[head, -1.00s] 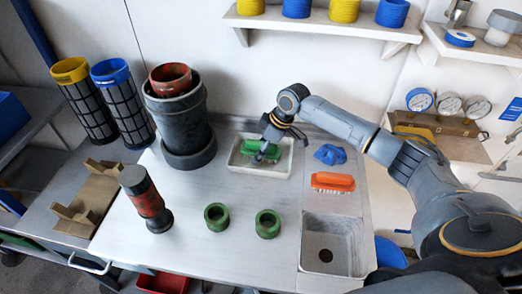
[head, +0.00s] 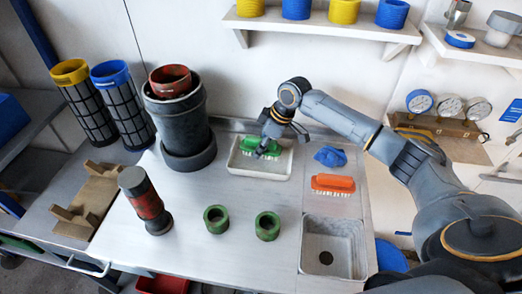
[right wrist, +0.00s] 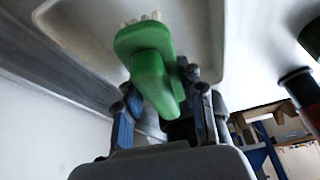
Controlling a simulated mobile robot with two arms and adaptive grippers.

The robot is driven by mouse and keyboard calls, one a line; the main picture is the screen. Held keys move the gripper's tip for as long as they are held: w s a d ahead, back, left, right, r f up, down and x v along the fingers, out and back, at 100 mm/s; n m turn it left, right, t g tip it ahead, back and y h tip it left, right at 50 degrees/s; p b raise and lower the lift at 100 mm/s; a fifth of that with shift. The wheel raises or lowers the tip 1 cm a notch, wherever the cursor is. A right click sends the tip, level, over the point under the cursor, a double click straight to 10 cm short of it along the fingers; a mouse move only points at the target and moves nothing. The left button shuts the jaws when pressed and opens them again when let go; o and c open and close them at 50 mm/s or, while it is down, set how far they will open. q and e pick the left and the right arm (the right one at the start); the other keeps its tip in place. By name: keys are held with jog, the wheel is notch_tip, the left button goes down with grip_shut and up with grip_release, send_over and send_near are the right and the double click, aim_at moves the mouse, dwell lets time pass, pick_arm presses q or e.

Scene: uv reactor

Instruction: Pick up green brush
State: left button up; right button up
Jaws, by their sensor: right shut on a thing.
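The green brush (head: 250,143) is in the white tray (head: 234,164) at the back of the bench, its pale bristles facing down. My right gripper (head: 268,150) reaches down over the tray and is shut on the brush's handle. In the right wrist view the green brush (right wrist: 150,62) sits between the two fingers of my right gripper (right wrist: 165,100), with a few bristles at its far end. I cannot tell whether the bristles still touch the tray. My left gripper is not in view.
A dark cylinder (head: 184,115) stands at left. Two green rings (head: 216,218) and a red-black cylinder (head: 146,205) stand in front.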

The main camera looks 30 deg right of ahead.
jog(key=s+a+r, duration=0.5)
jog(key=s+r, duration=0.5)
jog(key=s, duration=0.2)
jog(key=shift+s+a+r, duration=0.35)
jog(key=shift+a+r, duration=0.05)
